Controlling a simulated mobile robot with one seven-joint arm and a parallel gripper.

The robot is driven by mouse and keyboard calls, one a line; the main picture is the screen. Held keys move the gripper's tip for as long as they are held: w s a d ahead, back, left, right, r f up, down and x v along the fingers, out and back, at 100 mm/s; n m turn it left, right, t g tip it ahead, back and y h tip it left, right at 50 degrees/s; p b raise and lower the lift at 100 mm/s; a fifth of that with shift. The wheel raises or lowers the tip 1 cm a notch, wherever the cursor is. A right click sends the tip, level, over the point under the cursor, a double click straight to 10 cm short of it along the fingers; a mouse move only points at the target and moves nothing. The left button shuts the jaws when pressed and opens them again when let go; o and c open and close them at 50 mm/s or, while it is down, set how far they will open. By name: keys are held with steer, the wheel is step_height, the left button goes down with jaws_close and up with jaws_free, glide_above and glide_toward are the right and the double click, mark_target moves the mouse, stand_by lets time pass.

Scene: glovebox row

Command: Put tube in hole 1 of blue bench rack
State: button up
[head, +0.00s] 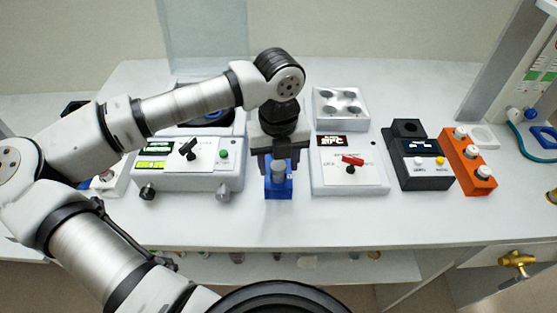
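The blue bench rack (280,188) stands near the front middle of the bench. My gripper (278,163) points down right over it and hides its rear part and most of its holes. A short grey cylindrical piece (278,170), which looks like the tube or its cap, shows at the rack's top between or just in front of the fingers. I cannot tell whether the fingers touch it, or whether it sits in a hole. The hole numbers are too small to read.
A white device with a black knob (188,153) stands close left of the rack. A white heater-like box with a red switch (350,163) stands close right. Farther right are a black box (424,172) and an orange block with white knobs (474,164). The bench front (350,220) is clear.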

steer(key=shift+r, duration=0.15)
steer(key=shift+r+p, duration=0.2)
steer(key=shift+p, duration=0.3)
step_height(320, 180, up, 12)
steer(key=b, duration=0.2)
steer(key=shift+f+b, duration=0.15)
steer(key=shift+b, duration=0.15)
